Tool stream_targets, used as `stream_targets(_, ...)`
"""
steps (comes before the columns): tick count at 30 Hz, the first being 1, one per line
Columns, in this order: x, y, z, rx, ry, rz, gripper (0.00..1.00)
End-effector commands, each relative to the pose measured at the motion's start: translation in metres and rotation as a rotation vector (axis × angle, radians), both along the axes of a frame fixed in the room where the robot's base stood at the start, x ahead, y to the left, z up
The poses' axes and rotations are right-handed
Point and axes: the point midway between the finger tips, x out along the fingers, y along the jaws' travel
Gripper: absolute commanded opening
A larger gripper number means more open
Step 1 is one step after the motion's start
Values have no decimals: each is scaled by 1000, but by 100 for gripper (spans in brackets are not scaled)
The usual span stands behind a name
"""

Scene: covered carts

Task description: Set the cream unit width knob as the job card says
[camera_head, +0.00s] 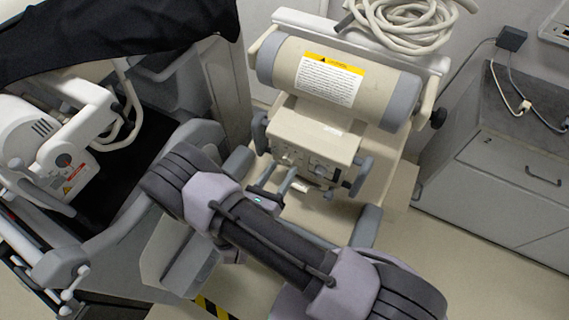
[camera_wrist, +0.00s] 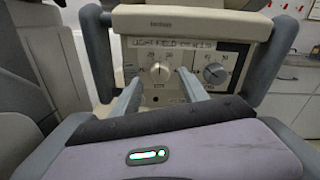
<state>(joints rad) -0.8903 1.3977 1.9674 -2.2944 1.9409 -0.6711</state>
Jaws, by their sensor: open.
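The cream unit (camera_head: 315,140) has a control panel that faces my gripper; the panel also shows in the wrist view (camera_wrist: 185,92). A pale round knob (camera_wrist: 158,71) with printed marks sits left on the panel, and a grey knob (camera_wrist: 214,73) sits right of it. I cannot read which is the width knob. My gripper (camera_head: 277,178) is open in front of the panel. In the wrist view its fingertips (camera_wrist: 158,78) stand either side of the pale knob, apparently without touching it. A handwritten strip (camera_wrist: 187,43) runs above the knobs. No job card is clearly identifiable.
A cream cylinder with a yellow-headed label (camera_head: 328,80) lies above the panel. Grey handles (camera_wrist: 278,55) flank the panel. A cart under black cloth (camera_head: 120,35) stands left, with a white unit (camera_head: 40,145). Grey cabinets (camera_head: 510,185) stand right. Coiled hose (camera_head: 405,20) lies on top.

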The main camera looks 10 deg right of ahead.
Motion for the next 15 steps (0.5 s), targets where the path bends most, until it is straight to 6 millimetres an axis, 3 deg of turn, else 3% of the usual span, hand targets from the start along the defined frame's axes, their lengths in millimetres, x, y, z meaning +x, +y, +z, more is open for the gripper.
stream_targets(6, 21, -14, 0, 1, -1, -1, 52)
stream_targets(15, 23, -15, 0, 1, 0, 1, 50)
